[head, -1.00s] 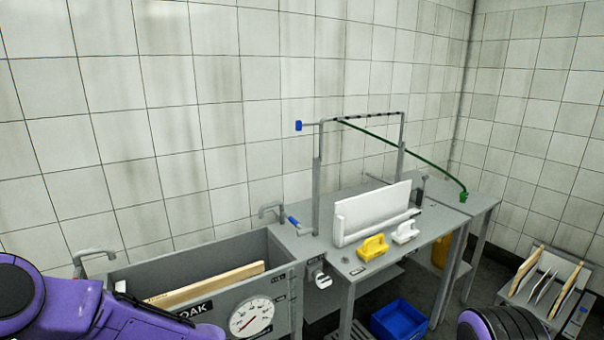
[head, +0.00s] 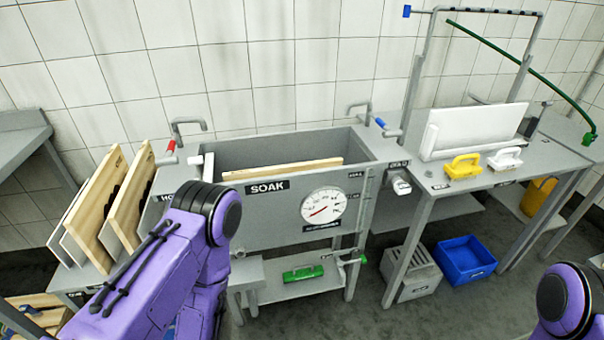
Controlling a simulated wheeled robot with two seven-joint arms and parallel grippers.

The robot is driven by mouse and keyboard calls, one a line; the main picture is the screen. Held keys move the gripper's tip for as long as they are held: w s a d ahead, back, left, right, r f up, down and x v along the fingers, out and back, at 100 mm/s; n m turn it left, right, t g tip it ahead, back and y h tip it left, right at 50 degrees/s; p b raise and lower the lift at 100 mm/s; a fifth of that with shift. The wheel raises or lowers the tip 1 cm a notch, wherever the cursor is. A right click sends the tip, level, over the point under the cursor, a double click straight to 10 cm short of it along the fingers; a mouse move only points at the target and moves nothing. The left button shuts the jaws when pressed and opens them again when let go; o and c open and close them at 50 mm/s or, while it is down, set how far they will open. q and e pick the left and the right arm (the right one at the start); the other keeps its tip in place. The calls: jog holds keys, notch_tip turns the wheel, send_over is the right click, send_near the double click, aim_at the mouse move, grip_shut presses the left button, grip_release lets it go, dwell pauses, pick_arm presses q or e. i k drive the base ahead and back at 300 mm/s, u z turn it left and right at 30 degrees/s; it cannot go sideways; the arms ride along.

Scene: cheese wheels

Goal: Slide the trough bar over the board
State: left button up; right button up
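The grey soak trough (head: 262,203), marked SOAK, stands in the middle of the head view. No bar is seen lying across the board. My purple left arm covers the trough's lower left front. Part of my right arm shows at the lower right. Neither gripper is in view.
Boards (head: 127,200) stand in a rack left of the trough. Taps with red and blue handles are behind it. A table (head: 540,165) at right holds a white block (head: 470,130), a yellow brush (head: 463,166) and a white brush (head: 505,159). A blue crate (head: 464,262) is on the floor.

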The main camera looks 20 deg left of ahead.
aim_at(196, 161)
jog(key=u, duration=1.3)
jog(key=k, duration=1.35)
jog(key=u, duration=0.4)
jog(key=i, duration=0.5)
jog(key=u, duration=0.55)
jog(key=i, duration=0.75)
jog(key=z, duration=0.15)
